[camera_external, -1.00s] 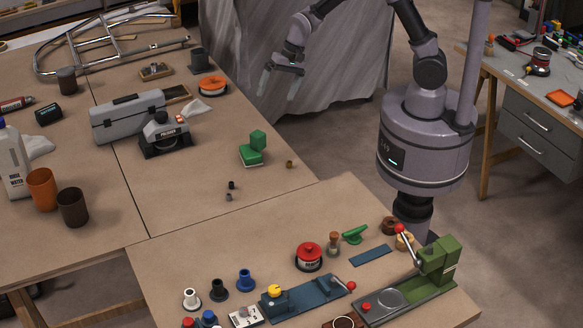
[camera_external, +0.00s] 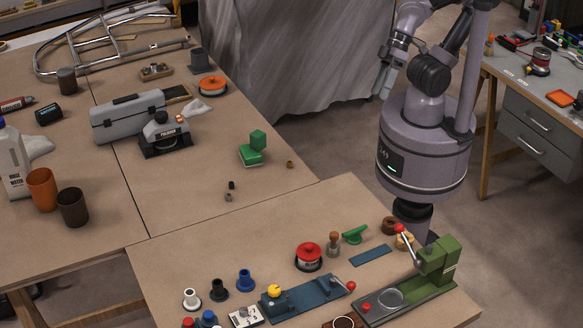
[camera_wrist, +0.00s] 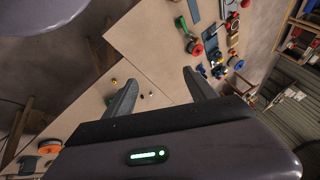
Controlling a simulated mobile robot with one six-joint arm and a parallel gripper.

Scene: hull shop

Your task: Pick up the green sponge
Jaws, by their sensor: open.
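Two green things stand together on the far wooden table in the external view: a low, flat green piece (camera_external: 251,156) with a paler lower edge, and a green cube (camera_external: 258,140) at its back. The flat piece looks like the sponge, but I cannot be sure. My gripper (camera_external: 381,88) hangs beside my column, well to the right of both and off the table edge. It is open and holds nothing. In the wrist view my gripper's (camera_wrist: 158,80) two fingers are apart with bare tabletop beyond them; the sponge is not clearly seen there.
A polisher (camera_external: 164,137), a grey case (camera_external: 128,115) and an orange ring (camera_external: 212,86) stand left of the green things. Small dark pieces (camera_external: 231,185) lie in front of them. The near table (camera_external: 190,255) holds a green press (camera_external: 437,259) and several small parts.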

